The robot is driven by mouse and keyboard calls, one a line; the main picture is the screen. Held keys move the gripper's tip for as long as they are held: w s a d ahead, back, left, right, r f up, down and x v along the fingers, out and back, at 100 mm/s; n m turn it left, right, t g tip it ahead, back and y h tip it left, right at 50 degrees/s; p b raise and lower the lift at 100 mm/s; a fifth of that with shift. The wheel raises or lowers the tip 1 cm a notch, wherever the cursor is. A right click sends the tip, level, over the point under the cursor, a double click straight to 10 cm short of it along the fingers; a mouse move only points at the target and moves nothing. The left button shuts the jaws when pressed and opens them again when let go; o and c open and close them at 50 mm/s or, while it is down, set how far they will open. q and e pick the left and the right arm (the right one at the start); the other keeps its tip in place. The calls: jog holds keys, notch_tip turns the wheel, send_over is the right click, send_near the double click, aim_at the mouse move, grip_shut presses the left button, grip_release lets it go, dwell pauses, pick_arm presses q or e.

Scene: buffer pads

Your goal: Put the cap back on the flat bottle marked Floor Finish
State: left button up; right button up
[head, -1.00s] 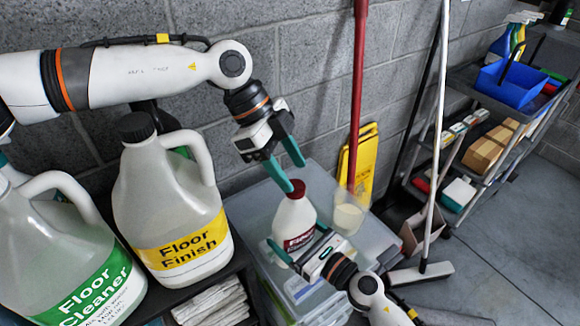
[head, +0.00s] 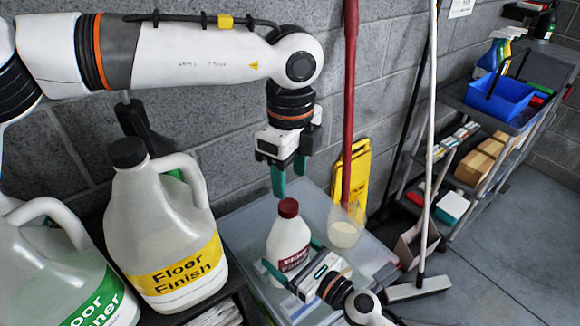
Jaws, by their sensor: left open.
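A white bottle (head: 288,240) with a dark red label, too small to read, stands on the clear plastic bin. A dark red cap (head: 289,207) sits on its neck and looks level. My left gripper (head: 290,184) is open and empty, pointing down just above the cap and apart from it. My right gripper (head: 291,262) has its fingers on both sides of the bottle's lower body and is shut on it. A large jug (head: 165,225) at left carries a yellow label reading Floor Finish and wears a black cap.
A Floor Cleaner jug (head: 55,265) stands at far left. A clear cup (head: 345,232) of cream liquid stands right of the bottle on the bin (head: 240,222). A red pole (head: 349,100), a yellow sign (head: 357,175), a broom (head: 425,200) and a cart (head: 465,105) are farther right.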

aim_at(289, 207)
pick_arm(q)
notch_tip(289, 207, down, 7)
jog(key=shift+f, duration=0.1)
dwell(0.3)
jog(key=c, duration=1)
jog(key=m, duration=0.3)
jog(key=shift+m, duration=0.3)
jog(key=m, duration=0.3)
jog(key=shift+a, duration=0.15)
jog(key=o, duration=1.1)
jog(key=shift+c, duration=0.2)
